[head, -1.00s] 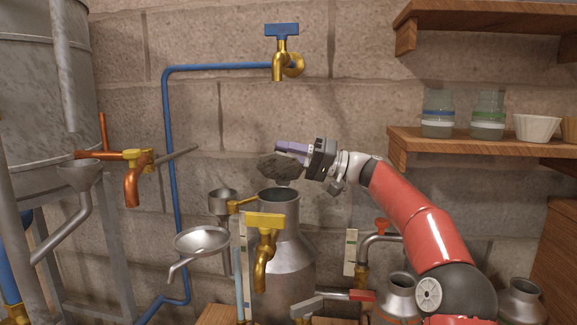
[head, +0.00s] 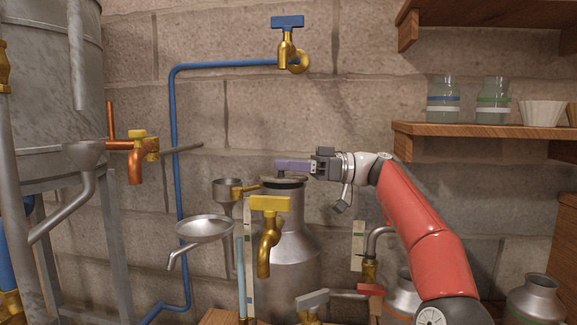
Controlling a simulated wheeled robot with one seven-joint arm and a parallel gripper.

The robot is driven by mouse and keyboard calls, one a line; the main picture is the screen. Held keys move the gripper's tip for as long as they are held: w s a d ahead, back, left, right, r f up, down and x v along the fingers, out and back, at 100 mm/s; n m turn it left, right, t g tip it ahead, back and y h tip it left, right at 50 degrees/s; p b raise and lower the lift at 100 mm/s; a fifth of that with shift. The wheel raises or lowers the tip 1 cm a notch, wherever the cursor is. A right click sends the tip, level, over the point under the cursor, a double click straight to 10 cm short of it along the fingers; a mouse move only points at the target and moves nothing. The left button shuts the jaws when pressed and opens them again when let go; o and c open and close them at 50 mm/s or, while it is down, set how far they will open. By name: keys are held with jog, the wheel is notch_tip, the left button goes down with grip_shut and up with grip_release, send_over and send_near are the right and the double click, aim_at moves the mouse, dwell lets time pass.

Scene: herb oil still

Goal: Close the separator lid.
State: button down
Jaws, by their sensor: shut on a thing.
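The separator (head: 290,250) is a grey metal can with a narrow neck, standing below the blue wall tap. Its lid (head: 284,181) is a thin, dark round plate lying about level across the mouth. From this angle I cannot tell whether it is fully seated. My gripper (head: 283,167), with purple fingers, comes in from the right just above the lid. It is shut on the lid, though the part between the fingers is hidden.
A yellow-handled brass tap (head: 268,235) stands in front of the separator. A small funnel (head: 228,190) and a wide metal dish (head: 205,229) are at its left. A shelf (head: 480,130) with jars is at the right. A red-handled valve (head: 370,290) sits low at the right.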

jog(key=shift+s+f, duration=0.15)
jog(key=shift+f, duration=0.35)
jog(key=c, duration=1.1)
grip_release()
jog(key=shift+c, duration=0.2)
jog(key=d+p, duration=0.1)
jog(key=d, duration=0.6)
jog(key=shift+w+d+f, duration=0.25)
jog(key=shift+d, duration=0.1)
jog(key=shift+s, duration=0.1)
